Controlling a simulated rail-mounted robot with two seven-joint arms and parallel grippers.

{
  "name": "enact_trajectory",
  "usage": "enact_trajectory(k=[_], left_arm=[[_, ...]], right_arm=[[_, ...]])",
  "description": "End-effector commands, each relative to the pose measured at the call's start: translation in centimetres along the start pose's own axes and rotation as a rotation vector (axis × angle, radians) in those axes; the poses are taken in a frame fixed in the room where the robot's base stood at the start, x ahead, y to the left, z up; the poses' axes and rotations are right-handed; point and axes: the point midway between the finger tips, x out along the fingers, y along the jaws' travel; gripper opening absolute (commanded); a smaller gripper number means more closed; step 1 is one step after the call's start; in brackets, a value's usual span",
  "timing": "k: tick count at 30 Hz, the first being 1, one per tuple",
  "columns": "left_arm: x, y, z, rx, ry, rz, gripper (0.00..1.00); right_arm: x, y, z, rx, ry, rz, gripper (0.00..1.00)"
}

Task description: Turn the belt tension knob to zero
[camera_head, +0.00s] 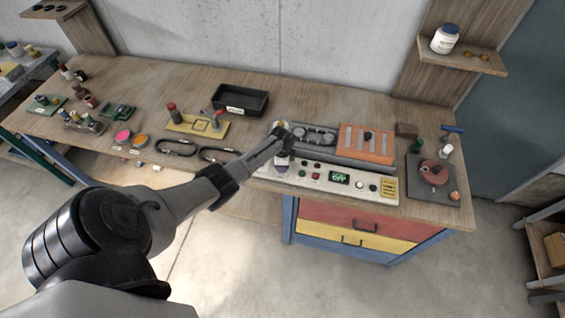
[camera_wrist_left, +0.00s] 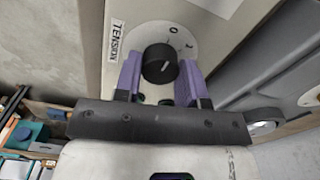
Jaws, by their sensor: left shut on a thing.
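The black belt tension knob (camera_wrist_left: 159,66) sits on a round pale dial (camera_wrist_left: 184,44) beside a TENSION label (camera_wrist_left: 117,40) in the left wrist view. A short white mark on the knob slants up and right. A 0 is printed above the knob, with another mark to its right. My left gripper (camera_wrist_left: 160,77) has its purple pads on both sides of the knob and is shut on it. In the head view my left gripper (camera_head: 283,146) is over the left end of the control panel (camera_head: 315,180) and hides the knob. My right gripper is not in view.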

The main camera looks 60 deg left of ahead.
Motion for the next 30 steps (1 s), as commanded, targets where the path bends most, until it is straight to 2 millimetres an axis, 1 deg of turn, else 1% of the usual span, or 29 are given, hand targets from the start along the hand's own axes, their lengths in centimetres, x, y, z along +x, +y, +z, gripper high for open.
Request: enact_trajectory(k=[8,20,21,28,30], left_arm=[[-0.01,0.0,0.06,-0.053,-0.002,0.0,0.14],[0.02,0.0,0.05,-0.058,-0.001,0.001,0.14],[0.02,0.0,0.05,-0.058,-0.001,0.0,0.4],[0.01,0.0,0.03,-0.057,-0.001,0.0,0.62],[0.01,0.0,0.03,-0.056,-0.001,0.0,0.63]], right_arm=[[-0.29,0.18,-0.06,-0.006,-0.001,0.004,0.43],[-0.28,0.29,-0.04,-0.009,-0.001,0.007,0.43],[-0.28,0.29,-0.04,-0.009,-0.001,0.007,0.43],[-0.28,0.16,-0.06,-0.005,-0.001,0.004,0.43],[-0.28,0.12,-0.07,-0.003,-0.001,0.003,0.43]])
